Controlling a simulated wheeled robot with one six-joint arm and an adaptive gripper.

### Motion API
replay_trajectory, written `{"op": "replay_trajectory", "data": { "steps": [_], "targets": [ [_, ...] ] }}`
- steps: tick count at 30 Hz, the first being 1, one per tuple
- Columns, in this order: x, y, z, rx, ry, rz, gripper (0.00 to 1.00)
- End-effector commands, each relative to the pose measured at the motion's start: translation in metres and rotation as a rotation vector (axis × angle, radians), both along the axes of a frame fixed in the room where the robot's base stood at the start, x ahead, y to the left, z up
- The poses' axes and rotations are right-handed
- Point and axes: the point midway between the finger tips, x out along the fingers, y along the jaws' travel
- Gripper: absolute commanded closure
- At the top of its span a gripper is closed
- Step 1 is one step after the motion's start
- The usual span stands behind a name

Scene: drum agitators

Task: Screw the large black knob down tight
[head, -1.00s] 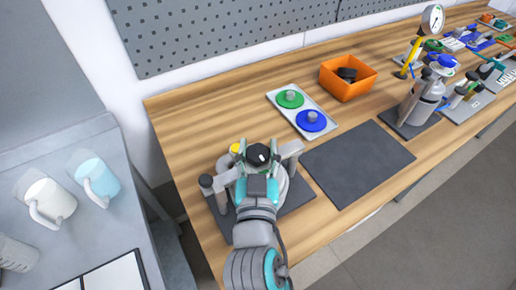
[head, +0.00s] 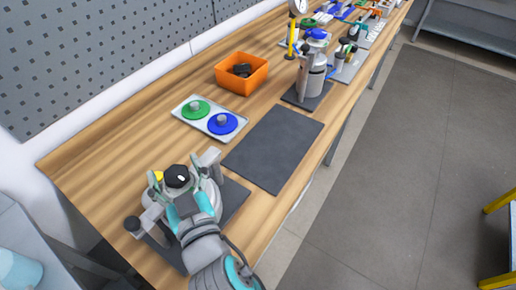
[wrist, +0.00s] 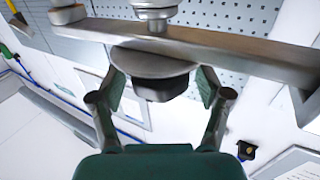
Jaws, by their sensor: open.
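The large black knob (head: 177,176) sits on top of the drum agitator (head: 154,194), which stands on a dark mat at the near left of the bench. In the wrist view the knob (wrist: 160,86) shows as a dark block against a round metal flange under a metal bar (wrist: 215,45). My gripper (wrist: 160,92) is open, with one finger on each side of the knob. Gaps show between the knob and both fingers. In the head view my wrist (head: 200,235) reaches in from the near side, and the fingertips are hard to make out.
An empty dark mat (head: 273,147) lies right of the agitator. Behind it are a tray (head: 178,111) with a green and a blue disc, and an orange bin (head: 242,84) holding dark parts.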

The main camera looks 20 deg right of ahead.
Motion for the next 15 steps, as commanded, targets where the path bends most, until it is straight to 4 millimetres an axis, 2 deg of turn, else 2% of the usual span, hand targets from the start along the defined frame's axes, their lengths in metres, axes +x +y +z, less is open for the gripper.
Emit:
{"op": "replay_trajectory", "data": {
  "steps": [15],
  "targets": [
    [0.0005, -0.0011, -0.0007, 0.001, 0.001, 0.209, 0.24]
  ]
}}
